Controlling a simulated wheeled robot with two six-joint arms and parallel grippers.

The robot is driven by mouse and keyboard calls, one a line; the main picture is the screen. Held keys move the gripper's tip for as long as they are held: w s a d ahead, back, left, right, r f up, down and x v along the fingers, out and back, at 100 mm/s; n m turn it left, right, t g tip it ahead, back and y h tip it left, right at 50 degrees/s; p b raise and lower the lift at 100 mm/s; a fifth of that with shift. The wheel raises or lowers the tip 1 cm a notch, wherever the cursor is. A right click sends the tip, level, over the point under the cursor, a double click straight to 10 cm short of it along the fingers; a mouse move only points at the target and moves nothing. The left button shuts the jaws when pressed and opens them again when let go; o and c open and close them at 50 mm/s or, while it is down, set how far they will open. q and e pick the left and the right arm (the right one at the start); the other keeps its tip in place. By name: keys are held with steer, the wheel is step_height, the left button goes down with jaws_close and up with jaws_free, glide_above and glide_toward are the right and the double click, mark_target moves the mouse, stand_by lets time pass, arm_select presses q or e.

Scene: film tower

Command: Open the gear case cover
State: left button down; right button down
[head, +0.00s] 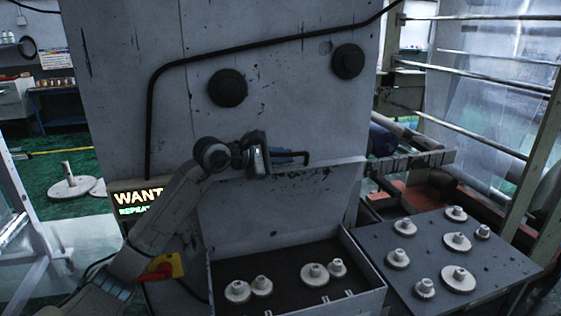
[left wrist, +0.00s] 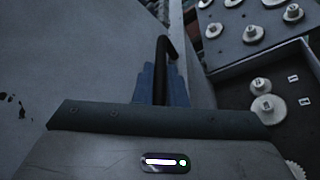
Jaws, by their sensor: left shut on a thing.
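The gear case (head: 365,268) is a grey open-topped box at the front of the machine, with several pale gears inside. It also shows at the right of the left wrist view (left wrist: 228,70). Its grey cover (head: 290,210) stands raised at the back of the box, its top edge against or near the machine wall. My left gripper (head: 286,156) is at the cover's top edge, shut on the black bar handle (head: 303,156). The left wrist view shows the handle (left wrist: 162,58) between its blue-grey fingers (left wrist: 160,85). My right gripper is not in view.
A grey table (head: 400,240) with several loose gears (head: 457,241) stands to the right of the case. The tall machine wall (head: 290,90) rises behind, with two black knobs (head: 228,88) and a black cable. A lit sign (head: 138,198) and a red-and-yellow switch (head: 163,267) are at left.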

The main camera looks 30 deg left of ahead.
arm_select(q)
steer(key=shift+s+d+f, duration=0.15)
steer(key=shift+s+d, duration=0.2)
steer(key=shift+d, duration=0.05)
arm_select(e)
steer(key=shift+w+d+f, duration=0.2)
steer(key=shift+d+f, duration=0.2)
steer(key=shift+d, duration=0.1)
arm_select(q)
steer(key=c, duration=1.5)
jaws_free()
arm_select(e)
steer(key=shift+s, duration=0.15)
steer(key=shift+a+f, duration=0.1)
